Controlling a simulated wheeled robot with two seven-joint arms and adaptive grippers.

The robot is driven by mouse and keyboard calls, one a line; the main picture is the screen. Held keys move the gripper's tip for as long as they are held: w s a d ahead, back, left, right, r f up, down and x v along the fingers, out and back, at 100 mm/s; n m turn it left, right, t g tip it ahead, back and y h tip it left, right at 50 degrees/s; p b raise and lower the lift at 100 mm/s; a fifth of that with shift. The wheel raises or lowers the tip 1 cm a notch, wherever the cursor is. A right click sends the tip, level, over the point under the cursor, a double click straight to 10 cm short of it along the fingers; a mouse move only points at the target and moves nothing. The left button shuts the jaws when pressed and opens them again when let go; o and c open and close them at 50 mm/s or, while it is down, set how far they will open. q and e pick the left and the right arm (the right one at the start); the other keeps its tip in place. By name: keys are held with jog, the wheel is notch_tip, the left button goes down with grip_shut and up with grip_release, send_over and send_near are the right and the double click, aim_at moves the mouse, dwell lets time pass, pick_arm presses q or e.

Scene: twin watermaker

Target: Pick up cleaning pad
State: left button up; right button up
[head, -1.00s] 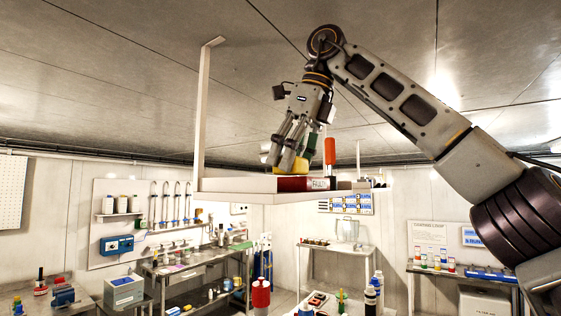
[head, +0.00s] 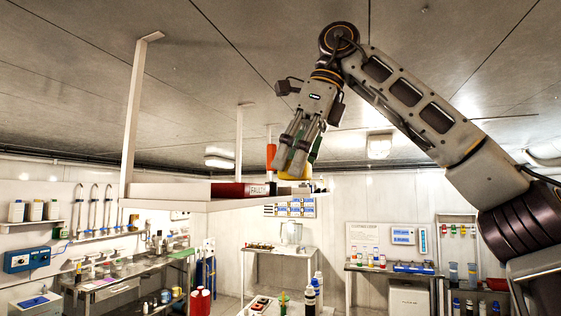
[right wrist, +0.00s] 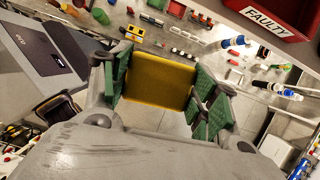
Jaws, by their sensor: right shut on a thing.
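The cleaning pad (right wrist: 158,80) is a yellow block. In the right wrist view it sits between the green finger pads of my right gripper (head: 297,158), which is shut on it. In the head view the yellow pad (head: 293,166) shows at the fingertips, beside the right part of a hanging white shelf (head: 160,203). Whether it touches the shelf I cannot tell. My left gripper is not in view.
A red bin marked FAULTY (head: 243,190) stands on the hanging shelf; it also shows in the right wrist view (right wrist: 275,17). An orange-handled item (head: 271,157) is close left of my gripper. Benches with bottles and tools lie below.

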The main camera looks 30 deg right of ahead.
jog(key=shift+s+d, duration=0.2)
jog(key=shift+d, duration=0.05)
jog(key=shift+o, duration=0.2)
dwell(0.3)
